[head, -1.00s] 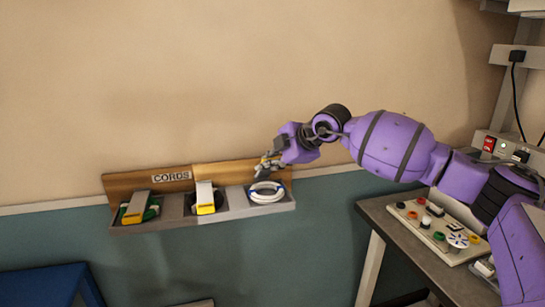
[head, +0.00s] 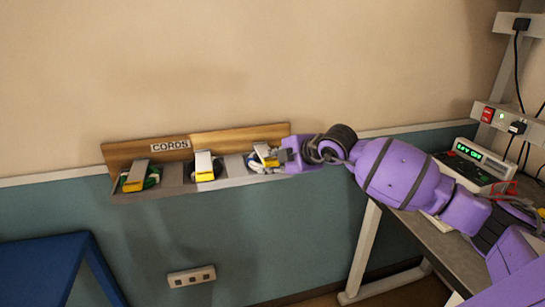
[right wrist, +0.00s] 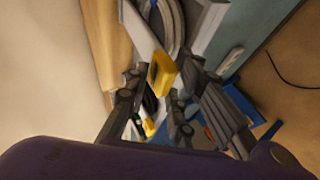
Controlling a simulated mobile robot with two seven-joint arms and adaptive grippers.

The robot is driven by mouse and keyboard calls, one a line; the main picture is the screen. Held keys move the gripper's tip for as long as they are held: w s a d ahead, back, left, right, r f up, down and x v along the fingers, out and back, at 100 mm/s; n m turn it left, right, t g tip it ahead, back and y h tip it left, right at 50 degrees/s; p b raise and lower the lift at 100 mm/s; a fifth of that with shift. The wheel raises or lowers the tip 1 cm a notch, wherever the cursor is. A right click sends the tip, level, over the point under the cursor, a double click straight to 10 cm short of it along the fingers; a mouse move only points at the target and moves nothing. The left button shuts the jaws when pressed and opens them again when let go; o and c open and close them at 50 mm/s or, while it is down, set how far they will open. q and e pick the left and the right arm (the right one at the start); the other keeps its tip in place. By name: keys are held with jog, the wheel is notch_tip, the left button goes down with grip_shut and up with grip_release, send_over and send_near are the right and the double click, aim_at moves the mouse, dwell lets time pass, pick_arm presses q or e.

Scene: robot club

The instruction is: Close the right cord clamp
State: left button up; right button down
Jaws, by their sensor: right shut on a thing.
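The right cord clamp (head: 266,153), pale with a yellow end, lies low over the right compartment of the wall rack. My right gripper (head: 280,157) reaches it from the right and is shut on it. In the right wrist view the yellow end (right wrist: 162,75) of the clamp shows between the fingers (right wrist: 165,92), with a grey and white coiled cord (right wrist: 170,22) beyond. In the head view the cord is mostly hidden by the clamp and gripper. I cannot tell whether the clamp is fully down. My left gripper is not in view.
The middle clamp (head: 204,166) and left clamp (head: 136,176) lie down over cords in the same rack (head: 176,190). A workbench (head: 425,241) with instruments stands at the right. A blue table (head: 45,265) is at the lower left. A wall socket (head: 191,277) sits below.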

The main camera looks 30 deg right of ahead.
jog(key=shift+s+f, duration=0.1)
jog(key=shift+f, duration=0.35)
jog(key=c, duration=1.8)
grip_release()
jog(key=shift+o, duration=0.2)
jog(key=shift+r, duration=0.25)
jog(key=shift+r, duration=0.1)
